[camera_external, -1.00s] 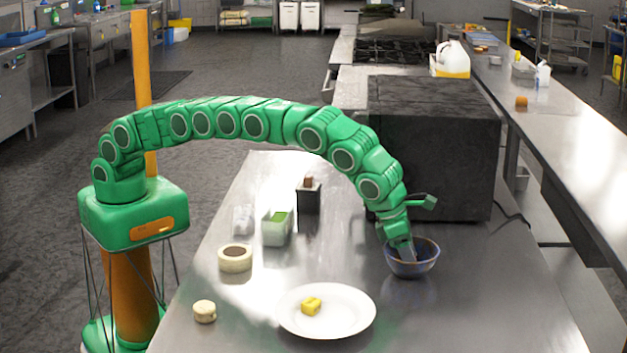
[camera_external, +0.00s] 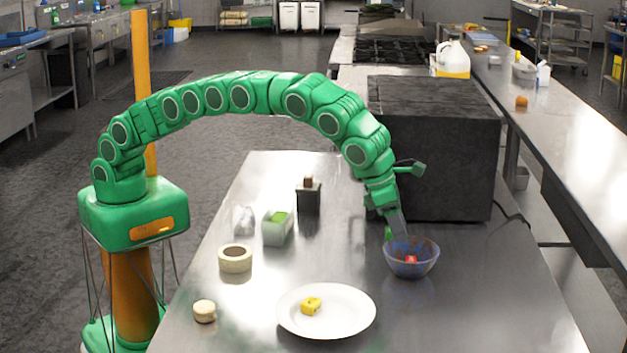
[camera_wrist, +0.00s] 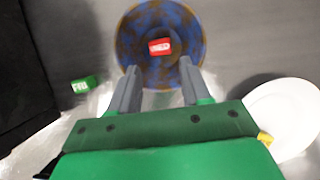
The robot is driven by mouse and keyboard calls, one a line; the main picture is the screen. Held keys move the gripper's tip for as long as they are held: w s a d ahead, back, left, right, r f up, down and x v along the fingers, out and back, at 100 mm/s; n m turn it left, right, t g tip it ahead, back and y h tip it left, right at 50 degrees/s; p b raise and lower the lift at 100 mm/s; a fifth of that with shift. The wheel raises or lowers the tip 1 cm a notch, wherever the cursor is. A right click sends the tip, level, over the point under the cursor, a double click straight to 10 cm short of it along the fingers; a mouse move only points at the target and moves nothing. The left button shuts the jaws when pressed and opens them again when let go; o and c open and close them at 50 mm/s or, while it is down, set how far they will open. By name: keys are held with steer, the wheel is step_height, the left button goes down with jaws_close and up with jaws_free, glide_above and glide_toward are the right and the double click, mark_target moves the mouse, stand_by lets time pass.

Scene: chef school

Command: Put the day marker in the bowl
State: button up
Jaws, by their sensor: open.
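A red day marker (camera_external: 411,259) with white lettering lies inside the blue-brown bowl (camera_external: 425,268). In the wrist view the red marker (camera_wrist: 160,46) sits near the middle of the bowl (camera_wrist: 135,48), and its label seems to read WED. My gripper (camera_external: 400,230) is just above the bowl's far left rim, pointing down. In the wrist view the gripper (camera_wrist: 160,72) is open and empty, its two fingers apart at the near rim. A green marker (camera_wrist: 85,85), seemingly labelled FRI, lies on the table left of the bowl in that view. A yellow marker (camera_external: 311,306) lies on the white plate.
The white plate (camera_external: 350,322) stands front left of the bowl. A dark box-shaped block (camera_external: 440,150) stands behind it. A tape-like ring (camera_external: 235,265), a green-filled container (camera_external: 278,232) and a black holder (camera_external: 309,198) are to the left. The table's right front is clear.

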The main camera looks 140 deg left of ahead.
steer(key=v, duration=0.4)
steer(key=shift+r, duration=0.1)
steer(key=shift+s+d, duration=0.1)
steer(key=shift+s, duration=0.05)
steer(key=s+d+r+n+g, duration=0.1)
steer(key=s+d+r+n, duration=0.35)
steer(key=s, duration=0.45)
steer(key=s+d+r+n+g+h, duration=0.1)
steer(key=s+d+r+n, duration=0.2)
steer(key=s+d+n, duration=0.45)
steer(key=s+d+r+n, duration=0.2)
steer(key=s+d+r, duration=0.2)
steer(key=s, duration=0.7)
steer(key=s+d+f+n+g, duration=0.1)
steer(key=s+d+n, duration=0.3)
steer(key=s, duration=0.9)
steer(key=s+d+f+n+g+h, duration=0.1)
steer(key=s+d+f+n, duration=0.2)
steer(key=s, duration=1)
steer(key=s+d+f+n+g+h, duration=0.1)
steer(key=s+d+n, duration=0.4)
steer(key=s, duration=0.8)
steer(key=shift+d+f+n, duration=0.25)
steer(key=shift+f+n, duration=0.15)
steer(key=shift+n, duration=0.1)
